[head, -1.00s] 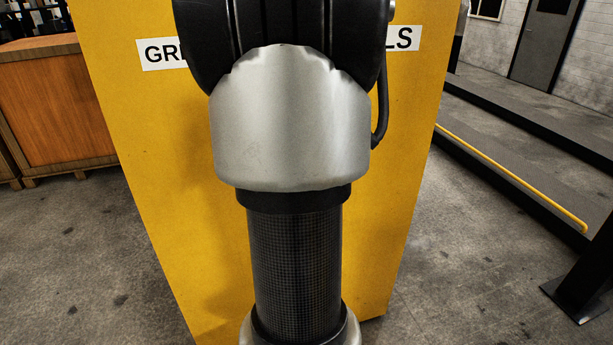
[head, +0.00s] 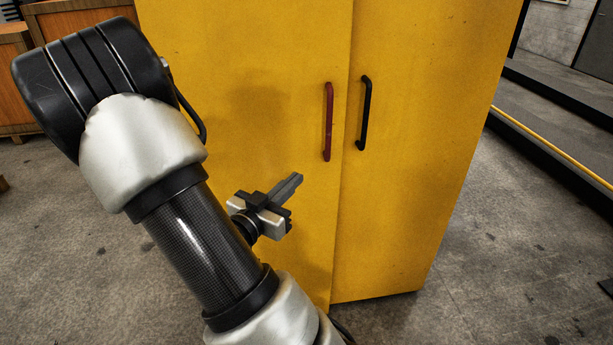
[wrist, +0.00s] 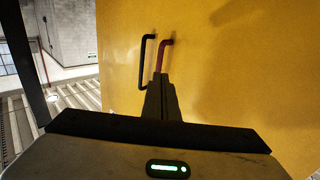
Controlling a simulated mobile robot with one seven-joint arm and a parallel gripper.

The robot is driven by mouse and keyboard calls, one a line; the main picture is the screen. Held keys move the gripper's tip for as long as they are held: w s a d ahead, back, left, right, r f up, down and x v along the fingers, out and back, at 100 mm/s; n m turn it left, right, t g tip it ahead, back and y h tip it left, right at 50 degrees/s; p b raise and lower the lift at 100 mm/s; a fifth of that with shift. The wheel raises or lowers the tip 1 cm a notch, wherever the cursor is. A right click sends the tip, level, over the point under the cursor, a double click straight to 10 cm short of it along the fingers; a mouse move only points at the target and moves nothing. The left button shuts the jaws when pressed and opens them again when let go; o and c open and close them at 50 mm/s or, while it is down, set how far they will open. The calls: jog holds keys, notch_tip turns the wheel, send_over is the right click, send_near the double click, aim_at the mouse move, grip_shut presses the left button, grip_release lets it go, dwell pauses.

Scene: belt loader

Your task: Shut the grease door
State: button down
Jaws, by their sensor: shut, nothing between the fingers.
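The yellow cabinet's left door (head: 240,90) has a dark red handle (head: 328,122); its right door (head: 425,130) has a black handle (head: 364,113). The doors meet at a narrow seam; whether the left one stands slightly ajar I cannot tell. My gripper (head: 297,181) is shut and empty, in front of the left door, below and left of the red handle. In the wrist view the shut fingers (wrist: 160,92) cover the red handle's lower part (wrist: 166,55), with the black handle (wrist: 146,62) beside it. Contact cannot be judged.
Wooden crates (head: 15,85) stand at the far left. A low step with a yellow edge strip (head: 560,150) runs along the right. Bare concrete floor (head: 480,285) lies right of the cabinet. My arm covers much of the lower left.

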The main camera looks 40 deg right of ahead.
aim_at(326, 150)
jog(key=b+x, duration=0.1)
jog(key=x, duration=1.2)
jog(key=shift+w+b, duration=0.1)
jog(key=shift+b, duration=0.2)
jog(key=shift+d, duration=0.15)
jog(key=shift+w, duration=0.1)
